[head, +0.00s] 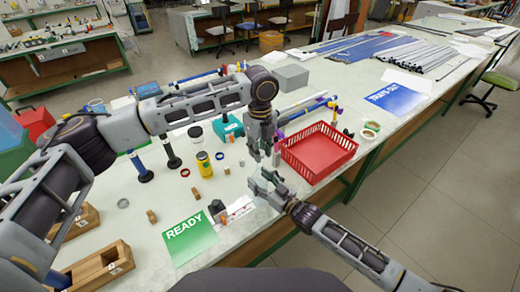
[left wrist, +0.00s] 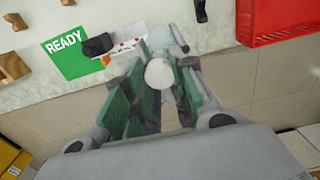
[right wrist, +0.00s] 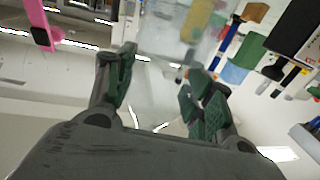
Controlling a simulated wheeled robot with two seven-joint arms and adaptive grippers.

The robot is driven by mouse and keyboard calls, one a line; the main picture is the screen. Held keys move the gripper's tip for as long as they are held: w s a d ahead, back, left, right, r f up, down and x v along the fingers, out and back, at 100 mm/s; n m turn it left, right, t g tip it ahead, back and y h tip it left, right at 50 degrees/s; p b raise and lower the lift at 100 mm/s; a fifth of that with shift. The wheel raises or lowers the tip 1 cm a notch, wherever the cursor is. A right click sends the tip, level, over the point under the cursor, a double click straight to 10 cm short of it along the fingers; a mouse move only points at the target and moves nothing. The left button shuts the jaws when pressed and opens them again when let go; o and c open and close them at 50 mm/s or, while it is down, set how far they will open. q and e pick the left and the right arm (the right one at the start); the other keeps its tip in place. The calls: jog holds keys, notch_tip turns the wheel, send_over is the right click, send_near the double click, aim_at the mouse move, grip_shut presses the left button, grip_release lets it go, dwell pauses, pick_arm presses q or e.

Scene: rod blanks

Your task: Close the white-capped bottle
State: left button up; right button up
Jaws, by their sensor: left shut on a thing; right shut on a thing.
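The white cap (left wrist: 158,73) shows as a pale round shape between the fingers of my left gripper (left wrist: 160,88). In the head view my left gripper (head: 264,152) points down, shut on the cap, just above my right gripper (head: 268,182). My right gripper also shows in the right wrist view (right wrist: 160,72), shut on the pale see-through bottle (right wrist: 168,35), off the table near its front edge. In the head view the grippers mostly hide the bottle and cap. I cannot tell whether the cap is seated on the bottle.
A red basket (head: 318,156) stands right of the grippers. A green READY sheet (head: 190,238) lies at the front left. A yellow jar (head: 204,163), a white jar with a dark lid (head: 195,133) and a teal box (head: 228,128) stand left of the grippers. Wooden blocks lie farther left.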

aim_at(260, 164)
pick_arm(q)
jog(key=shift+f, duration=0.9)
jog(key=shift+f, duration=0.9)
jog(key=shift+f, duration=0.5)
dwell(0.7)
jog(key=shift+m, duration=0.3)
